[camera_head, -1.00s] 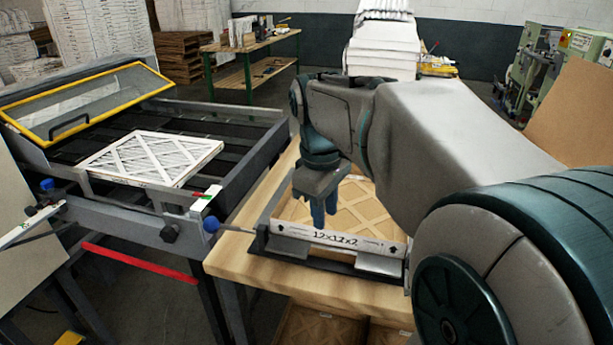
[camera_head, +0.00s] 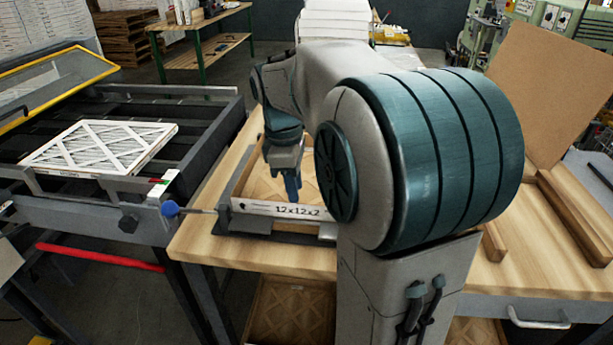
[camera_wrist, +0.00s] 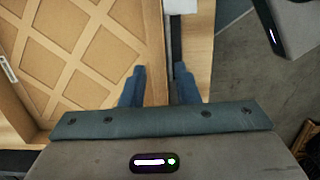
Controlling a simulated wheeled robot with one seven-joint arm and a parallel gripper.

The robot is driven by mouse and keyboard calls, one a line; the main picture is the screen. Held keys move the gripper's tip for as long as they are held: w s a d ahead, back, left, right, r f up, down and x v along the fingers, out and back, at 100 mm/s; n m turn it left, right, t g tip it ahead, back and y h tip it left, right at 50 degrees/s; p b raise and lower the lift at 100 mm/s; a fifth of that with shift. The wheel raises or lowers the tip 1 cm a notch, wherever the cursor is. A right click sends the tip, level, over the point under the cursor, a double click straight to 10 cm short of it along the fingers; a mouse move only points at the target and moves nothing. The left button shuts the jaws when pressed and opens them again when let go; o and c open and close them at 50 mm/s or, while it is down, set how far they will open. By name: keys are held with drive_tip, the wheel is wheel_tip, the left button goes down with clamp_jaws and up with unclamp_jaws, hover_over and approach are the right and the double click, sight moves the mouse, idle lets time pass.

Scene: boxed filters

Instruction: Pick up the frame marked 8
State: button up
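A cardboard frame with a diamond lattice (camera_head: 262,178) lies in a dark jig on the wooden table. Its white front edge reads 12x12x2 (camera_head: 262,209); I can read no 8 on it. My arm hides its right part. My gripper (camera_head: 292,187) points down at the frame's front edge. In the wrist view my gripper (camera_wrist: 159,88) is open, with the frame's side wall (camera_wrist: 154,45) running between the blue fingers. The lattice (camera_wrist: 75,60) lies to the left. I cannot tell how far down the fingers reach beside the wall.
A white-lattice filter (camera_head: 98,147) lies on the grey machine bed at left, below a yellow-rimmed cover (camera_head: 60,82). A blue knob (camera_head: 170,209) sticks out by the table's left edge. More latticed frames (camera_head: 290,312) stand under the table. A brown board (camera_head: 550,95) leans at right.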

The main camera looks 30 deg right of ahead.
drive_tip(key=f, duration=0.3)
drive_tip(key=s+f, duration=0.1)
drive_tip(key=f, duration=0.1)
clamp_jaws()
drive_tip(key=shift+r, duration=0.1)
